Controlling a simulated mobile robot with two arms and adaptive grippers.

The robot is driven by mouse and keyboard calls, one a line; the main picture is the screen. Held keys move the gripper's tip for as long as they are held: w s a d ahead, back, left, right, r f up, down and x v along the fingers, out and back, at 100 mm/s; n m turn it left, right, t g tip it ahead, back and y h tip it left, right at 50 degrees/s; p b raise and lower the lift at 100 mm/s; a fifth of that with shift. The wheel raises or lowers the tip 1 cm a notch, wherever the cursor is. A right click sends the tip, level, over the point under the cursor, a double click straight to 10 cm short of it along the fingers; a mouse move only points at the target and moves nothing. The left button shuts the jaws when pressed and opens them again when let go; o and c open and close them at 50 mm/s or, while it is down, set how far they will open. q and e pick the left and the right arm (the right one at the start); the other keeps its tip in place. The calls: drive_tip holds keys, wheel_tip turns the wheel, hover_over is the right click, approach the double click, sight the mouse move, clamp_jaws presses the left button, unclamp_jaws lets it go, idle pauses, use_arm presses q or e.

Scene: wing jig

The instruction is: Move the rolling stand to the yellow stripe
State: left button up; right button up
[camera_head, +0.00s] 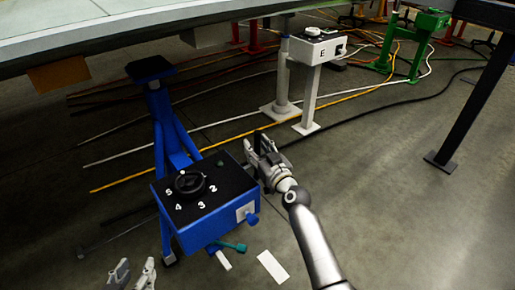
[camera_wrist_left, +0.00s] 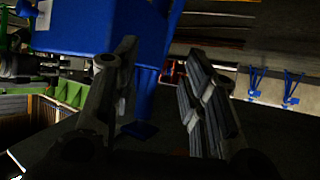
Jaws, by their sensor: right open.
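A blue stand (camera_head: 167,125) with a blue box, black top and numbered dial is at the left centre of the head view; I cannot make out wheels on it. Its blue box (camera_wrist_left: 105,22) also shows in the left wrist view. My right gripper (camera_head: 264,158) is open beside the box's far right corner; I cannot tell if it touches. My left gripper (camera_head: 133,272) is low at the left, in front of the box. In the left wrist view its fingers (camera_wrist_left: 160,100) are apart with nothing between them. No yellow floor stripe is clear; a short pale stripe (camera_head: 272,266) lies near the box.
A large pale panel (camera_head: 130,28) overhangs the top left. A white stand (camera_head: 305,70) marked E and a green stand (camera_head: 415,45) stand behind. Several cables, including a yellow one (camera_head: 150,178), cross the floor. A dark post (camera_head: 470,105) stands right.

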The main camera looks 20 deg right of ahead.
drive_tip(key=shift+c, duration=0.2)
clamp_jaws()
